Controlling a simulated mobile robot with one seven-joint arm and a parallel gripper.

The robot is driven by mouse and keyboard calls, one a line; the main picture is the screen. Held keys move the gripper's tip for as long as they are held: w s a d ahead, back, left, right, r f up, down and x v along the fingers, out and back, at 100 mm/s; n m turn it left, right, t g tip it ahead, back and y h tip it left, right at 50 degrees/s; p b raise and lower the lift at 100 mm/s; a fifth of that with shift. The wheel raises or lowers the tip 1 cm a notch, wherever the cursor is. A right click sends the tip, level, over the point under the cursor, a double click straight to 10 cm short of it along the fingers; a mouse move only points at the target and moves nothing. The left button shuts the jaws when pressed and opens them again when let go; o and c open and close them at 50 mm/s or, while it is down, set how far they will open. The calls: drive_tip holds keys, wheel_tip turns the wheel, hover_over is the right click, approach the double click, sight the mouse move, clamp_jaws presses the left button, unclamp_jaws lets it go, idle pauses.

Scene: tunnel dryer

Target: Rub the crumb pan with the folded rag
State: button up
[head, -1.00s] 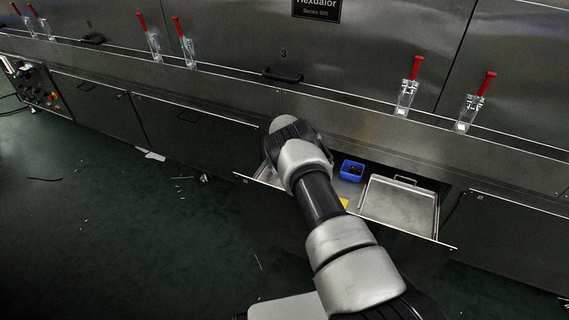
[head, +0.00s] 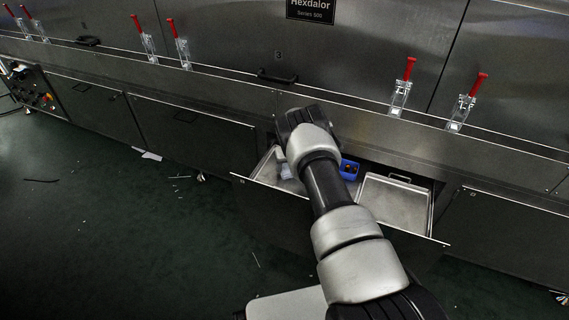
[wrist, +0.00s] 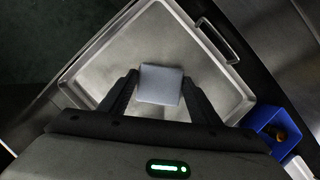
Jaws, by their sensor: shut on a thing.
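A grey-blue folded rag (wrist: 160,84) is gripped between the two dark fingers of my gripper (wrist: 160,90) in the wrist view. A shallow metal crumb pan (wrist: 112,62) lies under the rag, its bare floor and raised rim showing and its handle at the upper right. I cannot tell whether the rag touches the pan floor. In the head view this left pan (head: 263,168) is partly hidden behind my arm, with a pale bit of the rag (head: 286,171) showing. A second, similar metal pan (head: 393,203) lies to the right in the same open drawer.
A blue bin (head: 349,169) with small dark-orange contents sits between the pans; it also shows in the wrist view (wrist: 262,118). The dryer's steel front rises behind, with a black handle (head: 277,76) and red-handled clamps (head: 404,86). Pale scraps (head: 150,155) lie on the green floor.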

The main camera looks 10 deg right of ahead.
drive_tip(key=shift+s+d+f+p, duration=0.1)
drive_tip(key=shift+s+d+p, duration=0.05)
drive_tip(key=shift+s+d, duration=0.75)
drive_tip(key=shift+s+d+p, duration=0.15)
drive_tip(key=shift+s+d, duration=0.45)
drive_tip(key=shift+d, duration=0.45)
drive_tip(key=shift+f, duration=0.1)
drive_tip(key=shift+b, duration=0.45)
drive_tip(key=shift+w+a+b, duration=0.6)
drive_tip(key=shift+a+b, duration=0.15)
drive_tip(key=shift+b, duration=0.25)
drive_tip(key=shift+w+a+r, duration=0.25)
drive_tip(key=shift+w+a, duration=0.25)
drive_tip(key=shift+a, duration=0.2)
drive_tip(key=shift+w+a+f, duration=0.1)
drive_tip(key=shift+w+a, duration=0.5)
drive_tip(key=shift+a, duration=0.25)
drive_tip(key=shift+w+a+f, duration=0.1)
drive_tip(key=shift+w+a, duration=0.45)
drive_tip(key=shift+a, duration=0.25)
drive_tip(key=shift+w+a+r, duration=0.1)
drive_tip(key=shift+w+a, duration=0.75)
drive_tip(key=shift+a, duration=0.3)
wheel_tip(320, 180, up, 6)
drive_tip(key=p, duration=0.1)
